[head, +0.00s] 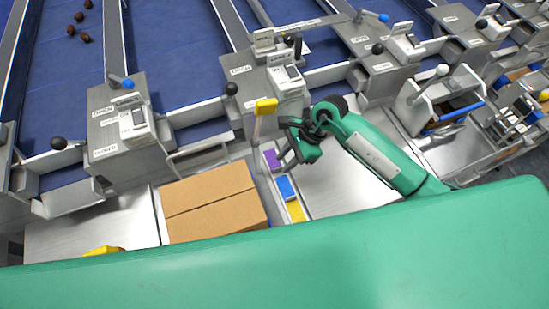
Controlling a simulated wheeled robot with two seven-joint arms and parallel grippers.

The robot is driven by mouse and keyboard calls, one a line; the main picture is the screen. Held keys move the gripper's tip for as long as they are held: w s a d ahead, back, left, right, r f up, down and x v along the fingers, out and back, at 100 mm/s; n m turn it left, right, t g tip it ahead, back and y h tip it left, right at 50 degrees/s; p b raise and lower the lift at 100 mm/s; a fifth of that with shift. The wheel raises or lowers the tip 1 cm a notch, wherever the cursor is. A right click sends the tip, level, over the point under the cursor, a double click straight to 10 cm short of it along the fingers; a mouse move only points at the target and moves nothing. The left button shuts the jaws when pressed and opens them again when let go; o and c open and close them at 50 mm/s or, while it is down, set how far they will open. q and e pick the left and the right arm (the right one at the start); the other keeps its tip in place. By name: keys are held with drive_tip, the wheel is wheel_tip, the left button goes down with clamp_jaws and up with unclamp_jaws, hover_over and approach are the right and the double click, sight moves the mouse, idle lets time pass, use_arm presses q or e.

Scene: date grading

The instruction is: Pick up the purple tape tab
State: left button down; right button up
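The purple tape tab (271,159) lies at the far end of a narrow tray, in line with a blue tab (286,187) and a yellow tab (296,211). My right gripper (284,143) is just right of and slightly above the purple tab in the head view, its dark fingers pointing left. Its fingers look spread, with nothing seen between them. Whether a finger touches the tab cannot be told. My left gripper is not in view.
A closed cardboard box (212,203) lies left of the tabs. A yellow-topped post (265,107) stands close behind the gripper. Grey lane stations with levers (122,130) line the back, beside blue belts. Bare metal counter (335,185) lies to the right.

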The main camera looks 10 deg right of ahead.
drive_tip(key=shift+p+x, duration=0.3)
drive_tip(key=shift+x, duration=1.1)
drive_tip(key=shift+c, duration=0.4)
clamp_jaws()
drive_tip(key=shift+r, duration=0.15)
